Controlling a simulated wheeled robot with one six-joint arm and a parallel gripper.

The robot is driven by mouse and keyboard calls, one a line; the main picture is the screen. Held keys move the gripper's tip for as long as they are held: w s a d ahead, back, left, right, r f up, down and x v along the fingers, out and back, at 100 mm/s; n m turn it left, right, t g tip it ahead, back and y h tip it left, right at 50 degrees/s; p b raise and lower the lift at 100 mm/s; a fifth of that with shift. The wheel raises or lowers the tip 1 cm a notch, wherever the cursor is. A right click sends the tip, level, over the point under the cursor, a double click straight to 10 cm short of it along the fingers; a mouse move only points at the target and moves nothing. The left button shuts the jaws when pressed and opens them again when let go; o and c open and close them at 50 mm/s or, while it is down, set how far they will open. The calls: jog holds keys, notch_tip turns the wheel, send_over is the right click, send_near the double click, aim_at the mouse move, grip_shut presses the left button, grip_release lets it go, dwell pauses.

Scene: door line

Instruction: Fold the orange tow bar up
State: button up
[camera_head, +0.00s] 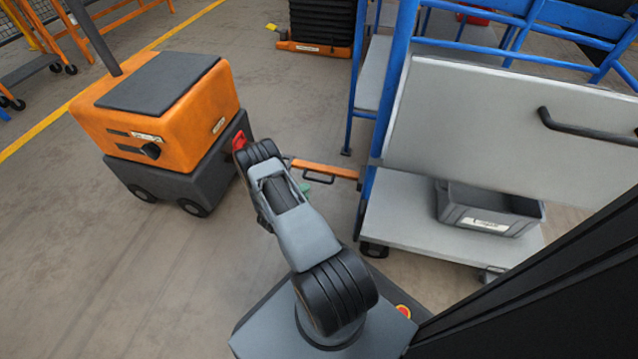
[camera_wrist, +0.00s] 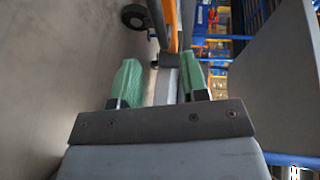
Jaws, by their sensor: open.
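The orange tow bar (camera_head: 325,169) reaches out level from the blue-framed cart (camera_head: 379,110) toward the orange tug, with a dark loop handle (camera_head: 318,180) on its near side. My arm hides its left end, so I cannot tell whether it touches the tug. In the wrist view, the tow bar (camera_wrist: 173,25) runs away beyond my fingertips, with dark parts beside it. My gripper (camera_wrist: 160,80) has its two green fingers apart. A grey strip shows in the gap; I cannot tell if it is part of the bar. In the head view, only a bit of green shows beside the bar.
The orange tug (camera_head: 150,115) stands at the left. The cart has a large grey panel (camera_head: 500,125) with a dark handle, and a grey bin (camera_head: 487,210) on its lower deck. A black stack (camera_head: 322,22) stands at the back. Floor at the lower left is clear.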

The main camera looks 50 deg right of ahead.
aim_at(319, 181)
jog(key=d+b, duration=0.1)
jog(key=d, duration=0.2)
jog(key=d+f+b, duration=0.1)
jog(key=d, duration=0.2)
jog(key=d+b, duration=0.1)
jog(key=d, duration=0.2)
jog(key=shift+w+f, duration=0.3)
jog(key=shift+w, duration=0.05)
grip_shut()
